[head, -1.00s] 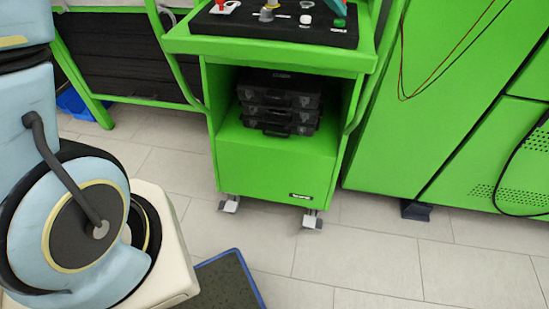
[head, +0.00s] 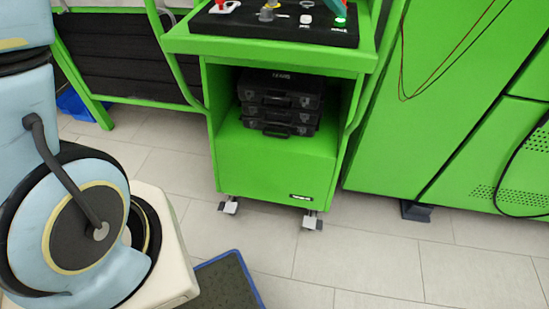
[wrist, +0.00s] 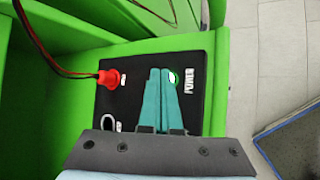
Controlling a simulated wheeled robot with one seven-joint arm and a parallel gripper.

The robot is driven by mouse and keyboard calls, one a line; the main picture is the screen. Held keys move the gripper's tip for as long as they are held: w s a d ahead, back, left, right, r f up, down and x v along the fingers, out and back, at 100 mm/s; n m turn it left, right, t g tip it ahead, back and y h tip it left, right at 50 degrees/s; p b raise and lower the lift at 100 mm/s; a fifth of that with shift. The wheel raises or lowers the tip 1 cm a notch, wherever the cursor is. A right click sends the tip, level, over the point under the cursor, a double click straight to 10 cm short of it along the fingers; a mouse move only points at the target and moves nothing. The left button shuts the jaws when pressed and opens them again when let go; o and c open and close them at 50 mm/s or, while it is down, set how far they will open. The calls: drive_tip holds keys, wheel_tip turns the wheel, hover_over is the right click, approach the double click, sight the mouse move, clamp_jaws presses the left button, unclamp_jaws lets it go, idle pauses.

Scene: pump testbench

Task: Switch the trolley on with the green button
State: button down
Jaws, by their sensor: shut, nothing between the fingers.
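The green trolley (head: 275,168) stands in the middle of the head view, with a black control panel (head: 275,32) on its top. The green button (head: 340,22) is at the panel's right end and looks bright, as if lit. In the wrist view the green button (wrist: 174,77) shows beside the "POWER" label, partly hidden by a fingertip. My gripper (wrist: 161,71) is shut and empty, its teal fingertips at the button. In the head view only a bit of the gripper (head: 341,7) shows, right above the button; I cannot tell whether it touches.
A red plug (wrist: 108,78) with a cable sits on the panel in the wrist view. Black cases (head: 280,100) lie on the trolley's shelf. A large green cabinet (head: 450,100) stands at the right. The tiled floor in front is mostly clear.

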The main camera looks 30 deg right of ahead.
sight(334, 26)
drive_tip(key=shift+r+p, duration=0.4)
drive_tip(key=shift+r, duration=0.3)
wheel_tip(334, 26, up, 6)
drive_tip(key=p, duration=0.5)
